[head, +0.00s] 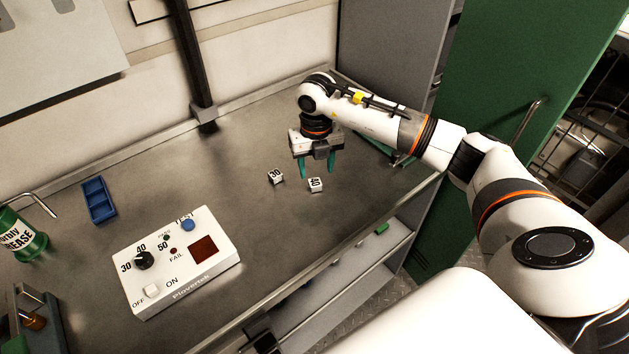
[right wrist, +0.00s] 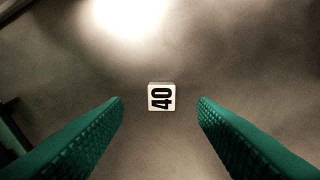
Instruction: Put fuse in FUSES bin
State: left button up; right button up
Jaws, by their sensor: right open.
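A small white cube marked 40 (head: 316,185) lies on the grey metal bench, and it also shows in the right wrist view (right wrist: 161,97). A second white cube marked 30 (head: 275,177) lies a little to its left. These two may be the fuses. My right gripper (head: 315,172) has green fingers, points down and is open and empty above the cubes. In the right wrist view, the 40 cube appears centred between the fingertips, lower than them and apart from both. My left gripper is out of view. No bin with a readable FUSES label shows.
A white tester box (head: 180,262) with a knob and buttons stands on the bench's front left. A blue divided tray (head: 98,200) and a green grease can (head: 22,238) stand farther left. A dark post (head: 203,112) rises at the back. The bench between the post and cubes is clear.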

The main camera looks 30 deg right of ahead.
aim_at(315, 182)
jog(key=shift+w+f, duration=0.1)
jog(key=shift+f, duration=0.25)
notch_tip(315, 182, down, 3)
jog(key=shift+f+p, duration=0.15)
jog(key=shift+p, duration=0.9)
jog(key=shift+w+f, duration=0.1)
jog(key=shift+f, duration=0.55)
jog(key=c, duration=1.1)
jog(key=shift+r, duration=0.55)
notch_tip(315, 182, up, 9)
jog(key=b, duration=0.3)
jog(key=s+a+m, duration=0.4)
jog(key=s+m, duration=0.1)
jog(key=m, duration=0.5)
jog(key=s+a+m, duration=0.5)
jog(key=m, duration=0.6)
jog(key=s+a+m, duration=0.4)
jog(key=s+m, duration=0.1)
jog(key=m, duration=0.6)
jog(key=shift+a+r, duration=0.1)
jog(key=shift+a, duration=0.15)
